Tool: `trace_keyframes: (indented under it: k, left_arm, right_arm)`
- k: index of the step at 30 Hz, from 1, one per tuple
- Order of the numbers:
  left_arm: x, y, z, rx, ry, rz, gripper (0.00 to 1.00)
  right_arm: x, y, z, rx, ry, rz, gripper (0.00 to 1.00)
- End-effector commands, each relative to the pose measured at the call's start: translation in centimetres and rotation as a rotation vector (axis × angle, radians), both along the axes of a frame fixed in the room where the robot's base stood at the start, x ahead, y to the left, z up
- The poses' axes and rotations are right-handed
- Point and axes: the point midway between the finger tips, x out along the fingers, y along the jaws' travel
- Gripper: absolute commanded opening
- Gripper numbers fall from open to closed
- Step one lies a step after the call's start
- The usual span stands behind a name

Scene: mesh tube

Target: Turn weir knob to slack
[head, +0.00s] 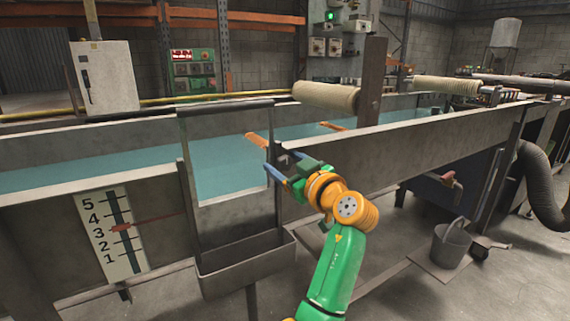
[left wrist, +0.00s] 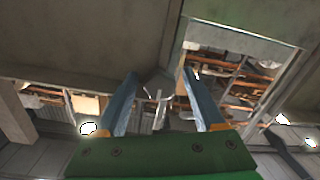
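My left gripper (head: 270,165) has blue fingers and is at the near wall of the water channel, beside the right post of the weir frame (head: 184,195). In the left wrist view its fingers (left wrist: 158,77) are apart. A small grey metal part (left wrist: 158,88) shows between and beyond them; I cannot tell whether it is the weir knob or whether a finger touches it. In the head view a dark fitting (head: 286,158) sits just behind the fingers, partly hidden by the gripper. No slack marking is legible. My right gripper is out of view.
The channel wall (head: 420,145) runs across the view, with teal water (head: 80,168) behind it. A level gauge (head: 112,235) with a red pointer near 3 is at left. A metal box (head: 245,265) hangs below the weir. A bucket (head: 451,245) stands on the floor.

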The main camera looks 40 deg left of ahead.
Motion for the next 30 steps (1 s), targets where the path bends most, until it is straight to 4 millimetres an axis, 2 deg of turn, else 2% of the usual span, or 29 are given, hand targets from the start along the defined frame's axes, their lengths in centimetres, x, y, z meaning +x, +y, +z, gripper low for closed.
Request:
trace_keyframes:
  k: [5,12,16,30]
  left_arm:
    - [-0.1,-0.2,-0.1,-0.001,0.001,0.000,0.71]
    - [-1.8,-4.6,-0.2,-0.001,0.000,-0.003,0.71]
    - [-2.5,-6.2,-0.1,-0.002,0.001,-0.002,0.71]
    - [-2.5,-6.6,-0.3,0.002,0.010,-0.005,0.71]
  right_arm:
    - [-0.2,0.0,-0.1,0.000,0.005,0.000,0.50]
    - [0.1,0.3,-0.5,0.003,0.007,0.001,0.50]
    - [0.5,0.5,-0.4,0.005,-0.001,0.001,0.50]
    - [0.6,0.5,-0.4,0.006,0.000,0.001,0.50]
